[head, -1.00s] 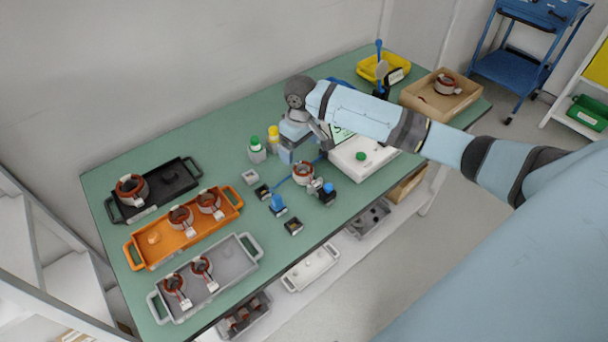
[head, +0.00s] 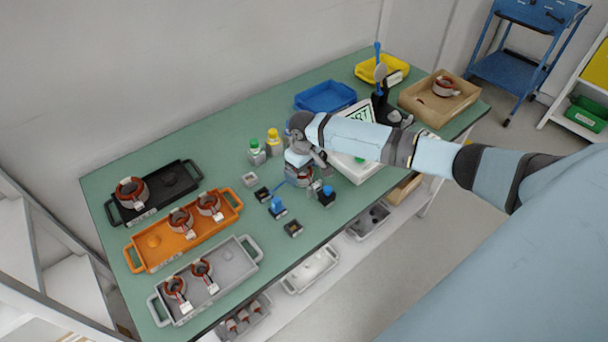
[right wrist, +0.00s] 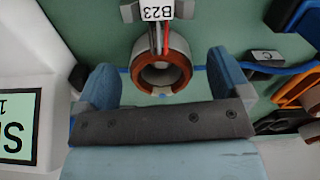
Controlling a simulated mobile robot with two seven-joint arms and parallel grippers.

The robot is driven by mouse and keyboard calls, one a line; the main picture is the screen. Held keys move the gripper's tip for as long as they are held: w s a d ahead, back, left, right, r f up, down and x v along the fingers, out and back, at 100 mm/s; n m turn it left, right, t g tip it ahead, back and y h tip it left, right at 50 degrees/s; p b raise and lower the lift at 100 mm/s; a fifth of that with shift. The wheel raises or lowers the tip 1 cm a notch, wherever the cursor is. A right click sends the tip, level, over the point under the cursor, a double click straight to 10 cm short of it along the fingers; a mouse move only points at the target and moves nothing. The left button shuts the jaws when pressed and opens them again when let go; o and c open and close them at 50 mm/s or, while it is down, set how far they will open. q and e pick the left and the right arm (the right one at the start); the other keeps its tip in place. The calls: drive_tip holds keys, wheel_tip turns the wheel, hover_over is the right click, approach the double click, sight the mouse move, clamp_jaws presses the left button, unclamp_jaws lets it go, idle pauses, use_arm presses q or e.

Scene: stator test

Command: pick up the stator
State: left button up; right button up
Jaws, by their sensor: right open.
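The stator (right wrist: 162,72), a copper-red ring in a pale housing with red and black leads and a tag reading B23, is centred in the right wrist view. My right gripper (right wrist: 162,66) is open, with one blue finger on each side of the stator and gaps visible between fingers and ring. In the head view my right gripper (head: 298,164) is right above the stator, mostly hiding it on the green table (head: 225,135). Whether the fingers reach down to its full height is unclear. My left gripper is out of view.
Small blue-topped blocks (head: 277,207) and bottles (head: 273,143) stand close to the gripper. A white tester (head: 352,170) is to its right. Grey (head: 222,290), orange (head: 150,263) and black (head: 183,208) trays hold other stators at left. A cardboard box (head: 420,104) holds another.

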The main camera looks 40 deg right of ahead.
wheel_tip(320, 180, down, 2)
drive_tip(key=shift+f, duration=0.1)
drive_tip(key=c, duration=1.3)
drive_tip(key=shift+r, duration=0.2)
